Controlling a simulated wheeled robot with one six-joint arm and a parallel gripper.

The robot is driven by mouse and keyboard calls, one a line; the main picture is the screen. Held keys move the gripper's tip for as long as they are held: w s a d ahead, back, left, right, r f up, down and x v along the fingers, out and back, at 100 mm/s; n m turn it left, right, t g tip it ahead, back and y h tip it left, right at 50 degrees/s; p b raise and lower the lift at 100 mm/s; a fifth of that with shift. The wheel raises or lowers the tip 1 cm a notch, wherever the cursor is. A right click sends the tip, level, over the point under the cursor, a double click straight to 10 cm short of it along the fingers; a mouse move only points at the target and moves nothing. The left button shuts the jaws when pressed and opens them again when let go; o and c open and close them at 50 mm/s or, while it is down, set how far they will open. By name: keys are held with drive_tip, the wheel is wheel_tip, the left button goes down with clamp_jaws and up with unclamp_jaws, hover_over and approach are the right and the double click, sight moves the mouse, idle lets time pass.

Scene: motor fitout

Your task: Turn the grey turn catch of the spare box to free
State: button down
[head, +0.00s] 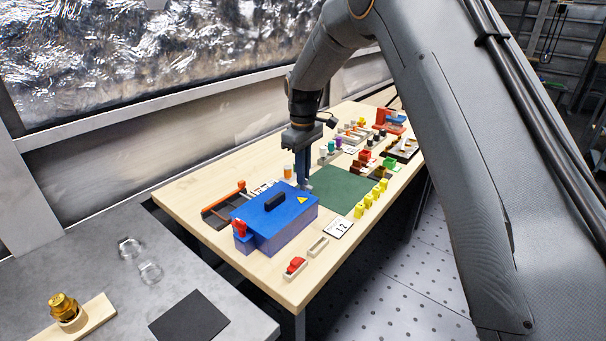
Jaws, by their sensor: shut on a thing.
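The spare box (277,219) is blue with a black handle on its lid and a yellow warning triangle. It stands on the near left part of the wooden table, its lid down. My gripper (306,185) points down at the box's far right end, its fingers close together. It is shut on the grey turn catch (309,188), of which only a small grey bit shows by the fingertips. The fingers hide the rest, so I cannot tell which way the catch is turned. A red part (239,228) sits at the box's left end.
A dark tray with an orange-ended bar (221,207) lies left of the box. A green mat (343,190) and yellow pieces (368,200) are to the right.

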idle(0.3)
drive_tip(key=c, duration=1.9)
unclamp_jaws()
drive_tip(key=shift+o, duration=0.2)
wheel_tip(320, 180, up, 8)
drive_tip(key=shift+f+b, duration=0.1)
drive_tip(key=shift+b, duration=1)
drive_tip(key=shift+d, duration=0.15)
